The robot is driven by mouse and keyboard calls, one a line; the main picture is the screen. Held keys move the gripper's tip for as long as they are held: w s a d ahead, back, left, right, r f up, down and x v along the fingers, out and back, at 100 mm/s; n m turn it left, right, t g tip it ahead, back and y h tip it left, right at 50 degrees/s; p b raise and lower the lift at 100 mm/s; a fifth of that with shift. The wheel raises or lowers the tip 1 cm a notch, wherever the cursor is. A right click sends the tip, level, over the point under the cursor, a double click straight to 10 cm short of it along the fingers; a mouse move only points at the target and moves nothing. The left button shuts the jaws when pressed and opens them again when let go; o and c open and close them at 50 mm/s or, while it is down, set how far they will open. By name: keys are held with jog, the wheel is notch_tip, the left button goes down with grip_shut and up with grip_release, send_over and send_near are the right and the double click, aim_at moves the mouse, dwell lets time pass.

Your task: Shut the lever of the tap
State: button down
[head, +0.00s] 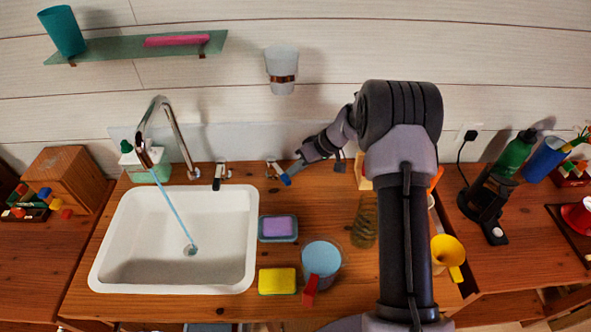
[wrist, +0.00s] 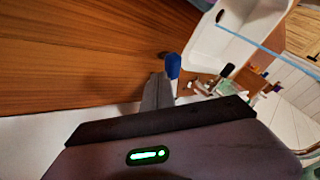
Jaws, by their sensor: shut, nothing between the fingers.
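The tap (head: 176,132) is a curved metal spout at the back of the white sink, and a blue water stream (head: 175,207) runs from it into the basin. Contact cannot be told.
The sink (head: 108,255) fills the counter's left. A purple sponge on a dish (head: 278,228), a yellow sponge (head: 277,281), a blue cup (head: 322,258) and a glass jar (head: 364,222) stand in front of my gripper. A cup (head: 282,68) hangs on the wall above. Bare wood lies around the fittings.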

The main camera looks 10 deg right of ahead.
jog(key=shift+f+b, duration=0.1)
jog(key=shift+b, duration=0.2)
jog(key=m+b, duration=0.1)
jog(key=s+a+t+b, duration=0.1)
jog(key=b, duration=0.1)
jog(key=shift+a+f+m+h, duration=0.1)
jog(key=shift+f+m+h, duration=0.1)
jog(key=shift+m+h, duration=0.15)
jog(key=shift+s+a+m+t+b, duration=0.35)
jog(key=shift+a+m+b, duration=0.35)
jog(key=shift+b, duration=0.55)
jog(key=shift+s+a+r+b, duration=0.15)
jog(key=shift+a+b, duration=0.3)
jog(key=shift+b, duration=0.35)
jog(key=shift+s+a+r+b, duration=0.1)
jog(key=shift+a+b, duration=0.35)
jog(key=shift+b, duration=0.35)
jog(key=shift+a, duration=0.1)
